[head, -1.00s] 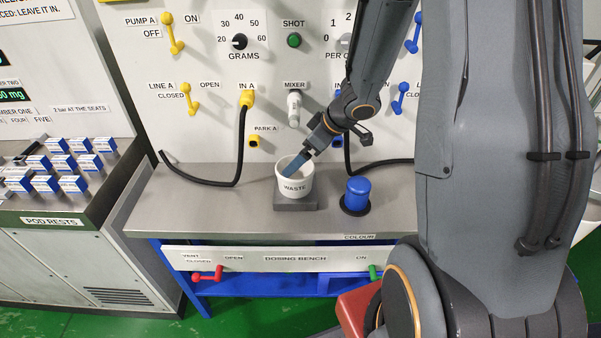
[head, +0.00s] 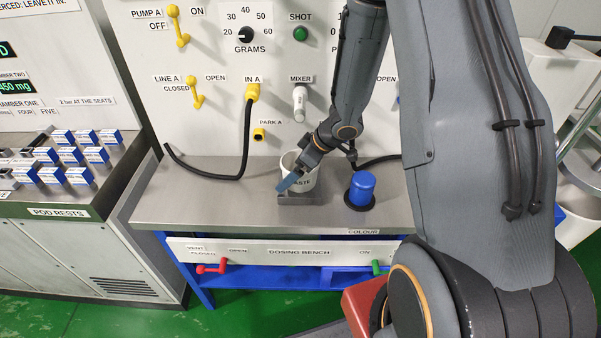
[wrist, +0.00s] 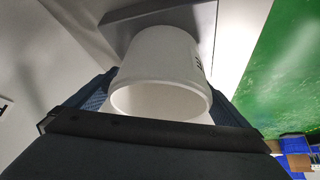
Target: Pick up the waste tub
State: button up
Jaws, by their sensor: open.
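The white waste tub (head: 311,183) stands upright on a small grey block on the bench, under the mixer nozzle. My gripper (head: 290,182) is at the tub and covers part of its front and label in the head view. In the wrist view the tub (wrist: 163,73) sits between the two fingers of my gripper (wrist: 160,96), one on each side. The gripper is open. I cannot tell whether either finger touches the wall. The inside of the tub looks pale, and its contents cannot be made out.
The white mixer nozzle (head: 300,100) hangs above and behind. A black hose (head: 245,140) curves down at the left. The steel bench top (head: 190,205) is clear at left.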

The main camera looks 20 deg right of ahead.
jog(key=shift+c, duration=0.3)
jog(key=c, duration=1.1)
